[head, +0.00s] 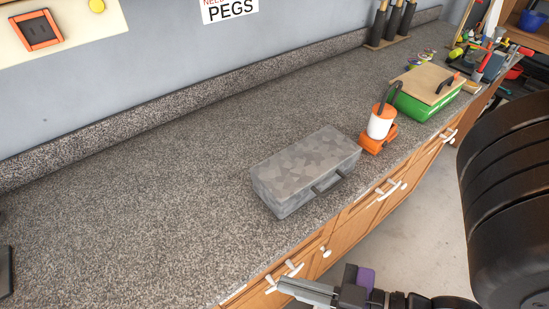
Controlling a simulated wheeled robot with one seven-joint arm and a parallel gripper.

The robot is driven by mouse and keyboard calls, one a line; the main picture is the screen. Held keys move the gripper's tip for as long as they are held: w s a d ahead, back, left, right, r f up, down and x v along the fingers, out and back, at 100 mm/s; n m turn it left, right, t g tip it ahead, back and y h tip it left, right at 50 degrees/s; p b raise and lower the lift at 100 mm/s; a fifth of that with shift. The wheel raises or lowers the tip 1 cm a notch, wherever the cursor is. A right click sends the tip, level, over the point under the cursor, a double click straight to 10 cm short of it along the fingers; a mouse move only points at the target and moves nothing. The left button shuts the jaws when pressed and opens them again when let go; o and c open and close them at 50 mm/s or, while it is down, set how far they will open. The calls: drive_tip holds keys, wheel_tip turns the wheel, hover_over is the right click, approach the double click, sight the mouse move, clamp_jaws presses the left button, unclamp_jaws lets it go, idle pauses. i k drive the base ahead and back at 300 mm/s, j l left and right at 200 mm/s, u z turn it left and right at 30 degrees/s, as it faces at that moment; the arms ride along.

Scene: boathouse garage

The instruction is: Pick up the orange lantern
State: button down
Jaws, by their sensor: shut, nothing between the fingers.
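The orange lantern (380,124) stands upright on the speckled countertop (190,180), near its front edge. It has an orange base, a white middle, an orange top and a dark handle loop. My gripper (284,286) is at the bottom of the head view, low in front of the drawers and well apart from the lantern. It is shut and empty.
A grey camouflage box (305,166) with a handle sits just left of the lantern. A green container (425,107) with a tan lid stands just beyond it. Tools clutter the far right end. Drawer handles (390,190) stick out below the edge.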

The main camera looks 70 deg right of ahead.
sight(381, 128)
drive_tip(key=z, duration=1.95)
drive_tip(key=k+l+u, duration=0.2)
drive_tip(key=k+u, duration=0.2)
drive_tip(key=k+l+u, duration=0.1)
drive_tip(key=k+u, duration=0.35)
